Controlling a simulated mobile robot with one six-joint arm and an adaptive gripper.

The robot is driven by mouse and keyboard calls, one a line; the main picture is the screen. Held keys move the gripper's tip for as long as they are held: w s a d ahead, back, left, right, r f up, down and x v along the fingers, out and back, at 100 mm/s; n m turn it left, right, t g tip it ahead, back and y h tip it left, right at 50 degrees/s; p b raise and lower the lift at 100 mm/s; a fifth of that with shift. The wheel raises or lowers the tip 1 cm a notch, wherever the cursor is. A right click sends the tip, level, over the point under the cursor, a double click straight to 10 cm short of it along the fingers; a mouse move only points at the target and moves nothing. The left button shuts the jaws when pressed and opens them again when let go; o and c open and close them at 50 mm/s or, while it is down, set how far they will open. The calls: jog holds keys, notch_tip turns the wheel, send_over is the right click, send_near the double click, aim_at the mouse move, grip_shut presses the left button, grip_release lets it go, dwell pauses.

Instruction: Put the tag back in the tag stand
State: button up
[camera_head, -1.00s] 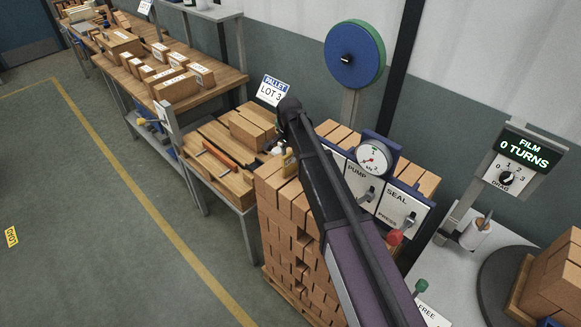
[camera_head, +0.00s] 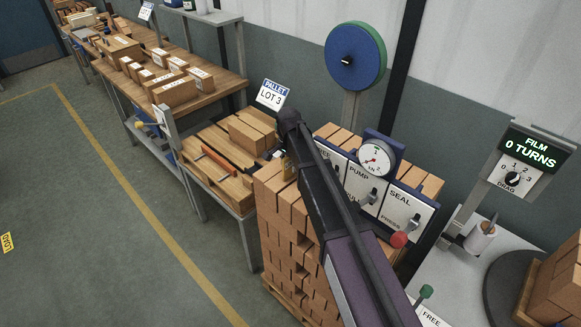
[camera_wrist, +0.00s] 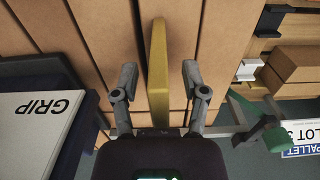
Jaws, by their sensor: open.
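A yellow, slab-like piece, apparently the tag (camera_wrist: 158,70), stands edge-on against tan bricks in the wrist view. My gripper (camera_wrist: 160,72) is open, with one finger on each side of this piece and a visible gap at both fingers. In the head view, only a small yellowish part (camera_head: 289,168) shows beside my dark arm, at the top of the brick stack. My fingers are hidden there. I cannot clearly pick out the tag stand. A green-ended piece (camera_wrist: 266,133) lies to the right of my gripper in the wrist view.
The brick stack (camera_head: 277,215) stands below my arm. A panel with a gauge (camera_head: 377,158) and PUMP and SEAL labels is right of it. A GRIP plate (camera_wrist: 45,125) is close on the left in the wrist view. A PALLET LOT 3 sign (camera_head: 272,95) stands behind.

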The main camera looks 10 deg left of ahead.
grip_shut()
jog(key=shift+r, duration=0.2)
dwell(0.3)
notch_tip(320, 180, up, 10)
jog(key=p, duration=1)
jog(key=shift+f, duration=0.2)
dwell(0.4)
